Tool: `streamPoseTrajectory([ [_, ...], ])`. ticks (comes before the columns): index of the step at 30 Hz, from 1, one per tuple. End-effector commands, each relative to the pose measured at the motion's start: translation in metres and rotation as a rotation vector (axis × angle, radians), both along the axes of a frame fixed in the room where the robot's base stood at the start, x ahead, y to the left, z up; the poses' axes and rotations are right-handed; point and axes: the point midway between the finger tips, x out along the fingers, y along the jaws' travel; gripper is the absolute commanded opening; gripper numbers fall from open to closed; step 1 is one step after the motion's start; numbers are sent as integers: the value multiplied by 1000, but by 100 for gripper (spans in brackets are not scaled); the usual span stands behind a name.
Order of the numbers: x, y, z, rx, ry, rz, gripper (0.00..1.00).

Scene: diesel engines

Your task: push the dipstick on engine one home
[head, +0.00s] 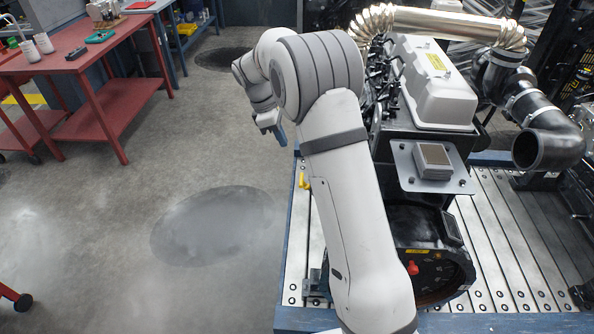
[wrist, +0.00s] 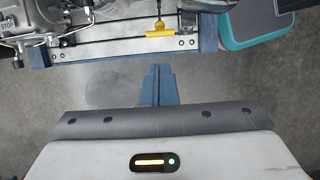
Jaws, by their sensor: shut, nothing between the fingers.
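The engine (head: 431,80) stands on a slatted bed to the right of my arm, with a pale grey cover on top. A yellow T-shaped handle (wrist: 172,33), which looks like the dipstick's, shows in the wrist view at the top centre, over the bed's edge. A small yellow piece (head: 304,181) by the bed's left edge in the head view may be the same handle. My gripper (wrist: 158,70) is shut and empty, apart from the yellow handle. In the head view my gripper (head: 277,136) hangs left of the engine. How far the dipstick sits in is hidden.
The blue bed rail (head: 286,235) borders the engine. A red workbench (head: 75,45) with tools stands at the upper left. The wrist view shows a teal-edged grey object (wrist: 265,20) at the upper right. The floor (head: 130,205) left of the bed is clear.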

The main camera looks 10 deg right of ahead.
Motion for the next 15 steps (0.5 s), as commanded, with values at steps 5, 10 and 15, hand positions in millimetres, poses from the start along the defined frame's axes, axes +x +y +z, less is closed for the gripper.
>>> streamPoseTrajectory([
  [5,0,-4,-14,-2,7,5,0],
  [10,-4,-15,-44,-2,8,3,0],
  [15,-7,-26,-79,-2,8,3,0],
])
